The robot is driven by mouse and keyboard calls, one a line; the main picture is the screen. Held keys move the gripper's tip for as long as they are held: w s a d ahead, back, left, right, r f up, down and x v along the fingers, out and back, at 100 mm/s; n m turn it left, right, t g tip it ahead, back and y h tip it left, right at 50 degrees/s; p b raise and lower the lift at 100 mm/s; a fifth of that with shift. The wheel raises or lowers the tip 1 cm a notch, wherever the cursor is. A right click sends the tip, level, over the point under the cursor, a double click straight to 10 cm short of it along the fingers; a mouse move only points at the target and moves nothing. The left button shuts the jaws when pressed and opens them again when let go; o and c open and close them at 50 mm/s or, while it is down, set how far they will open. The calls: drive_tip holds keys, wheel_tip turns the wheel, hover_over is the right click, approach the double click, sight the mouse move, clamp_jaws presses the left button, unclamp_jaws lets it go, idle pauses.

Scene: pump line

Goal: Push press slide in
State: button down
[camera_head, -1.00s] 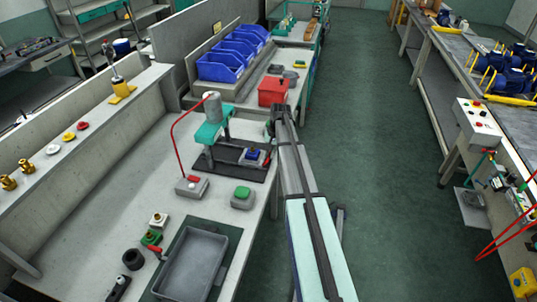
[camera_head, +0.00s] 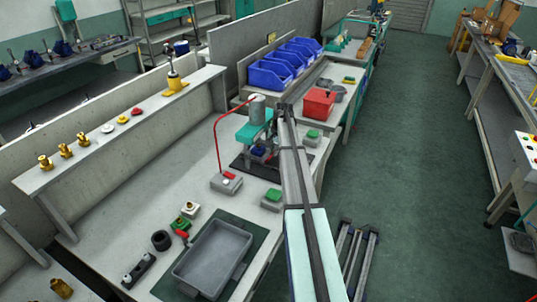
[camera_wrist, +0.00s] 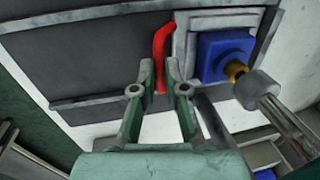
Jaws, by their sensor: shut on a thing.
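The press (camera_head: 252,130) has a teal head and a grey cylinder and stands on a dark base on the left bench. Its slide carries a blue block (camera_head: 258,152) in a grey holder, close to the press column. In the wrist view the blue block (camera_wrist: 222,55) has a brass fitting (camera_wrist: 235,70), with the grey press ram (camera_wrist: 257,90) close by it; I cannot tell whether they touch. My gripper (camera_wrist: 160,72) is shut on the red slide handle (camera_wrist: 161,45) beside the holder. My arm partly hides the press area in the head view.
A control box with a red button (camera_head: 228,177) and a green-topped box (camera_head: 273,195) stand in front of the press. A grey tray (camera_head: 215,258) lies nearer. A red bin (camera_head: 319,103) and several blue bins (camera_head: 270,75) stand behind. The aisle floor (camera_head: 400,160) is clear.

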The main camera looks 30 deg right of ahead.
drive_tip(key=shift+w+a, duration=0.15)
drive_tip(key=shift+w, duration=0.1)
drive_tip(key=c, duration=1.2)
unclamp_jaws()
drive_tip(key=shift+r, duration=0.1)
drive_tip(key=shift+r, duration=0.2)
wheel_tip(320, 180, up, 11)
drive_tip(key=s+d, duration=0.1)
drive_tip(key=s, duration=0.1)
drive_tip(key=shift+r, duration=0.15)
drive_tip(key=shift+d, duration=0.1)
